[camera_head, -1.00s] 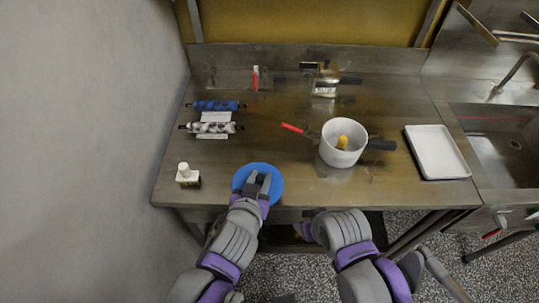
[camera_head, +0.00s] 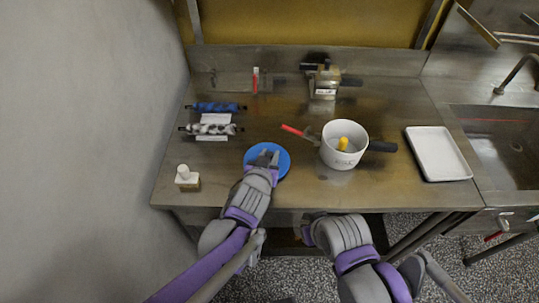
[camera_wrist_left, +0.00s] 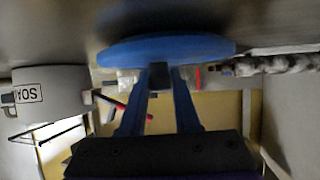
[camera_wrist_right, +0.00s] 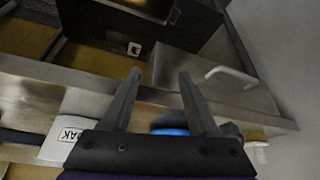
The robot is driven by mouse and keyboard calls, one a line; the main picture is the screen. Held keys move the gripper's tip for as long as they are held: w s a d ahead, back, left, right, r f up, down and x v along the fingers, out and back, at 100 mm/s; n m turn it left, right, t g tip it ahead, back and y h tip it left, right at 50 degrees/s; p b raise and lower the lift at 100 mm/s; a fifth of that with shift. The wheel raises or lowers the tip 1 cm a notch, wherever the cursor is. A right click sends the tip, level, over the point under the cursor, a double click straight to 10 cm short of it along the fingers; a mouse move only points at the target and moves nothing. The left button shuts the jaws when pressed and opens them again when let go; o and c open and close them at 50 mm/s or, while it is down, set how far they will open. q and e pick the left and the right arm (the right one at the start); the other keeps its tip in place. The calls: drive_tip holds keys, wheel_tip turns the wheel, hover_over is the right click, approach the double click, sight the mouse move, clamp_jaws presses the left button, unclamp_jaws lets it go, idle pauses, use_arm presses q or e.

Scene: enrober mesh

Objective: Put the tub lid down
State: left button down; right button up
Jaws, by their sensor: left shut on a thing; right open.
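The tub lid (camera_head: 284,163) is a round blue disc at the front of the steel table. My left gripper (camera_head: 268,157) is over it in the head view. In the left wrist view the lid (camera_wrist_left: 165,47) spans the tips of my left gripper (camera_wrist_left: 160,78), which is shut on its dark knob. I cannot tell whether the lid touches the table. A white tub (camera_head: 335,157) stands to the right with a yellow item inside. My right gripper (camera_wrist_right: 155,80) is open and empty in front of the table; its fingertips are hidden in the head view.
A white tray (camera_head: 437,153) lies at the right, beside the sink (camera_head: 490,150). Blue and white rollers (camera_head: 213,128) lie at the left. A small white-topped bottle (camera_head: 187,177) stands front left. A red-handled tool (camera_head: 293,130) is beside the tub.

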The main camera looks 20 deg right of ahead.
use_arm(q)
drive_tip(key=shift+f, duration=0.25)
drive_tip(key=c, duration=0.6)
unclamp_jaws()
drive_tip(key=shift+r, duration=0.1)
drive_tip(key=shift+r, duration=0.15)
drive_tip(key=shift+s+r, duration=0.15)
drive_tip(key=shift+r, duration=0.05)
drive_tip(key=p+v, duration=0.1)
drive_tip(key=v, duration=1)
drive_tip(key=shift+s+a+p, duration=0.25)
drive_tip(key=shift+p, duration=0.1)
